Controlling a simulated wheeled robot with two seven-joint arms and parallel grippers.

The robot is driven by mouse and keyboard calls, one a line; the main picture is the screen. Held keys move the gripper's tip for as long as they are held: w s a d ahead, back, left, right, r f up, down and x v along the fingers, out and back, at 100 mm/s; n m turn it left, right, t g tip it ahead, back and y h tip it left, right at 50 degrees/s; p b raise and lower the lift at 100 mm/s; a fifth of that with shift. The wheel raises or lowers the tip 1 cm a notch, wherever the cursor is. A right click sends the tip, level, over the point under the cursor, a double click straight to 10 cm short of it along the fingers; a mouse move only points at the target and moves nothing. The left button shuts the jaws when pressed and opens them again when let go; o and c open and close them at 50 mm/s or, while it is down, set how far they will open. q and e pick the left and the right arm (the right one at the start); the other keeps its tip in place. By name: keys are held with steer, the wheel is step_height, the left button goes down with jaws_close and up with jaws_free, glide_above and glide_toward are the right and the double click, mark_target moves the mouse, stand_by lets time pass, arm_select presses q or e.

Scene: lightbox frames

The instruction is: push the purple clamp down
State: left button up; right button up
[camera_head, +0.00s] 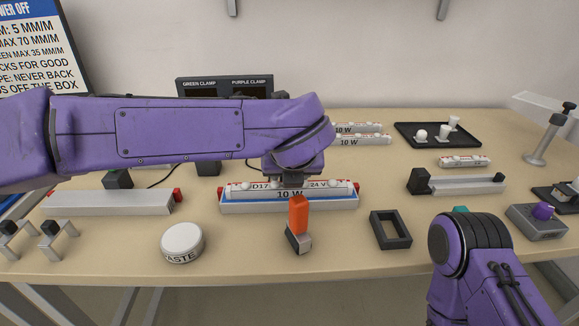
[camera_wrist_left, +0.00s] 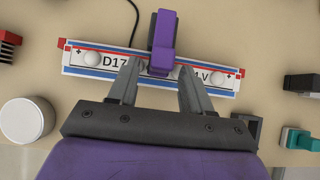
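The purple clamp (camera_wrist_left: 162,40) shows in the left wrist view. It reaches over the middle of the white light strip (camera_wrist_left: 92,58) marked D17, covering part of the lettering. In the head view my left arm hides the clamp. The strip (camera_head: 290,194) lies on a blue-edged tray with red ends. My left gripper (camera_wrist_left: 161,72) is open, its two fingers apart over the strip, one on each side of the clamp's near end. I cannot tell whether they touch it. In the head view this gripper (camera_head: 293,181) is mostly hidden under the wrist. My right gripper is out of view.
An orange-handled clamp (camera_head: 298,222) stands in front of the strip. A round white waste tub (camera_head: 182,243) is to its left, a black frame (camera_head: 391,230) to its right. A display labelled green clamp and purple clamp (camera_head: 225,84) stands behind. A black tray (camera_head: 405,139) is back right.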

arm_select(q)
steer(key=shift+r, duration=0.2)
steer(key=shift+r, duration=0.2)
steer(key=v, duration=1)
steer(key=shift+s, duration=0.15)
steer(key=shift+f, duration=0.1)
